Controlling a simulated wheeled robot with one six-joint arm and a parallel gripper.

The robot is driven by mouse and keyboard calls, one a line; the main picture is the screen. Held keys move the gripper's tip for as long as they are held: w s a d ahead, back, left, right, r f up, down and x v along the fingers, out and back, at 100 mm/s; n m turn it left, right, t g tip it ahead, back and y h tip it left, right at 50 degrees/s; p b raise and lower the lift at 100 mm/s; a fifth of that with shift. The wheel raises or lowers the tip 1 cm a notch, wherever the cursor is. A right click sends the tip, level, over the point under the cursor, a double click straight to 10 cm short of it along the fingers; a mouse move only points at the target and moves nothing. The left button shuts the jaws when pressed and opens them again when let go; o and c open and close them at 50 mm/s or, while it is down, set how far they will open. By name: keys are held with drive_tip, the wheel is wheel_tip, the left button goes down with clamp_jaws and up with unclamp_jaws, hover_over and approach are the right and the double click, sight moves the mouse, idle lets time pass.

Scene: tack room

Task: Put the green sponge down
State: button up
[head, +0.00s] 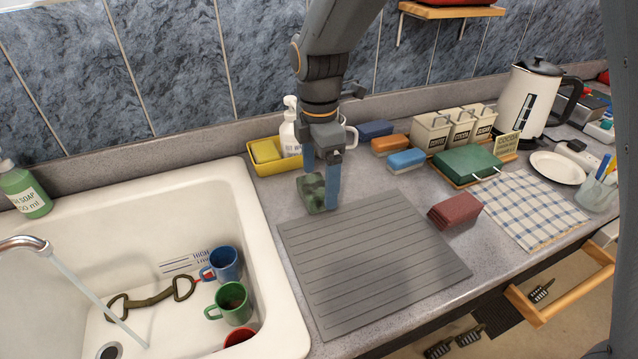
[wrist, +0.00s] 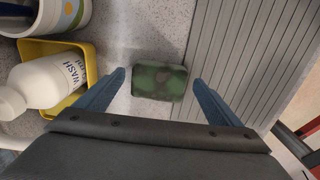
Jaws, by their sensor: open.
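The green sponge (head: 312,192) is a mottled dark green block on the grey counter, beside the far left corner of the ribbed grey mat (head: 370,262). In the wrist view the sponge (wrist: 160,81) lies between my two blue fingers, with a gap on each side. My gripper (head: 322,187) is open and comes down over the sponge from above. One finger partly covers the sponge in the head view. In the wrist view my gripper (wrist: 160,82) points down at the counter, and its fingers do not touch the sponge.
A yellow tray (head: 276,166) with a yellow sponge and a white wash bottle (head: 290,135) stands close on the left. A white sink (head: 265,270) with cups is further left. Blue and orange blocks and a dark red block (head: 455,210) lie to the right.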

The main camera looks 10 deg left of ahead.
sight(319, 184)
wheel_tip(319, 184, up, 11)
drive_tip(key=b, duration=0.2)
drive_tip(key=shift+f+b, duration=0.2)
drive_tip(key=shift+b, duration=0.15)
